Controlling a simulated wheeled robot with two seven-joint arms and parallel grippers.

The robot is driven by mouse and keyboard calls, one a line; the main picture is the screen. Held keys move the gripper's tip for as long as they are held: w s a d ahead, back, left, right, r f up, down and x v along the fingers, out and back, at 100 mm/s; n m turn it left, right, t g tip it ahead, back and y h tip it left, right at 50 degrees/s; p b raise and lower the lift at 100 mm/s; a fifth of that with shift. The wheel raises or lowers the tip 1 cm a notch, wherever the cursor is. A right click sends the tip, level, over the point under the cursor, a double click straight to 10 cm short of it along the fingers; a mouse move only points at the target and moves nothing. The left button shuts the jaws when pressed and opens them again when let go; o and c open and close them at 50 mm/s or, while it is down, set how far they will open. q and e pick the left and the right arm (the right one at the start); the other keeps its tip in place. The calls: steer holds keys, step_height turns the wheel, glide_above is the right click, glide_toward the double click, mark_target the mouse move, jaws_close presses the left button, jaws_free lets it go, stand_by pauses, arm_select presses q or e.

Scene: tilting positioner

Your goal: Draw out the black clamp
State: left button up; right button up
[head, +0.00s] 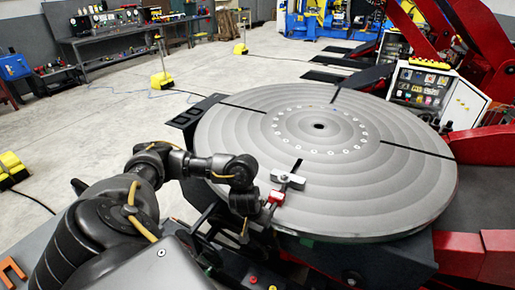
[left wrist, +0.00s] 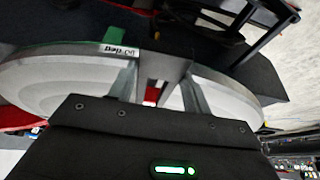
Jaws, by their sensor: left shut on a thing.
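The clamp (head: 288,180) sits at the near rim of the big round grey turntable (head: 390,200), in line with a short black slot. It looks grey on top with a red part below; I cannot make out a black body. My left gripper (head: 272,204) reaches in from the left and is shut on the clamp's outer end at the rim. In the left wrist view my left gripper (left wrist: 158,100) has its two fingers on either side of the clamp (left wrist: 163,68), with a bit of red between them. The clamp's underside is hidden. My right gripper is not in view.
Dark slots cut into the turntable elsewhere, and a ring of holes surrounds its centre. Red machine arms (head: 490,60) and a control box (head: 425,85) stand at the right. Yellow-footed posts (head: 162,80) stand on the open floor at the left, with a workbench (head: 110,38) behind.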

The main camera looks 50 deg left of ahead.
arm_select(q)
steer(key=shift+s+d+r+p, duration=0.1)
steer(key=shift+s+d+p, duration=0.15)
steer(key=shift+s+p, duration=0.4)
steer(key=shift+s+d+p, duration=0.2)
steer(key=shift+s+p, duration=0.35)
steer(key=shift+p, duration=0.05)
steer(key=shift+s+d+p, duration=0.2)
steer(key=shift+s+d, duration=0.1)
steer(key=shift+s, duration=0.55)
steer(key=shift+s+d+p, duration=0.25)
steer(key=shift+s+d, duration=0.05)
steer(key=shift+s, duration=0.55)
steer(key=shift+s+d+p, duration=0.2)
steer(key=shift+s+d, duration=0.1)
steer(key=shift+s, duration=0.55)
steer(key=shift+s, duration=0.2)
